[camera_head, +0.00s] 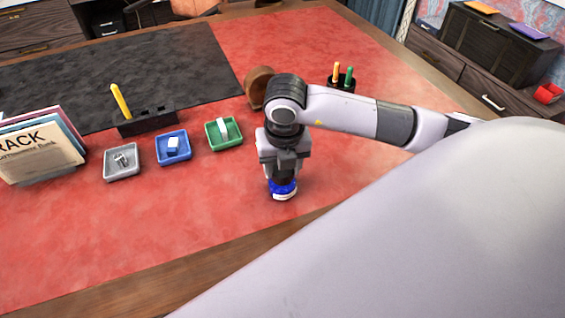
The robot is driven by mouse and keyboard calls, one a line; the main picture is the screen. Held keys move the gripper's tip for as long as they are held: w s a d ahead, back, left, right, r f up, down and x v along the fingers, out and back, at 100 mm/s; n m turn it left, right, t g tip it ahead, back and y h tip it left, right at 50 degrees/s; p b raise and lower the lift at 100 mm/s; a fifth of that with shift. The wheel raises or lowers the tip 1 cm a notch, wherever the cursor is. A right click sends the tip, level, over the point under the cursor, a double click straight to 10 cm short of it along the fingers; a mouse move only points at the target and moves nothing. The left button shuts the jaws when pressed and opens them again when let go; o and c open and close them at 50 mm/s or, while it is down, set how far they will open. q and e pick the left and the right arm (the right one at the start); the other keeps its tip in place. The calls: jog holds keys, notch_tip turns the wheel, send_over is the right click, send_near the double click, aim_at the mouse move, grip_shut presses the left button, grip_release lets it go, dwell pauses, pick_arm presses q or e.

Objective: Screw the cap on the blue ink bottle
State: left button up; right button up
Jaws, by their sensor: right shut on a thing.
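The blue ink bottle (284,190) stands on the red leather near the front edge of the desk, with blue above and a white band low on its front. My right gripper (283,178) points straight down over it, its dark fingertips at the top of the bottle. The fingers are shut on the cap, which they mostly hide; I cannot tell how the cap sits on the neck. My left gripper is out of view.
Green (241,133), blue (161,160) and grey (107,175) trays with small items lie to the left. Behind are a black holder (150,126) with a yellow stick, a round brown object (252,90) and a pen cup (341,88). Books (45,155) stand far left. The front left leather is clear.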

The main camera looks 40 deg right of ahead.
dwell(0.3)
jog(key=shift+a+f+m+g+p, duration=0.1)
jog(key=shift+m+g+p, duration=0.25)
jog(key=shift+m, duration=1.75)
jog(key=shift+m+h+p, duration=0.3)
jog(key=shift+m+p, duration=0.1)
jog(key=shift+m, duration=1.6)
jog(key=shift+m+g+p, duration=0.25)
jog(key=shift+m+p, duration=0.3)
jog(key=shift+m, duration=0.25)
jog(key=shift+m+p, duration=0.3)
jog(key=shift+m, duration=0.9)
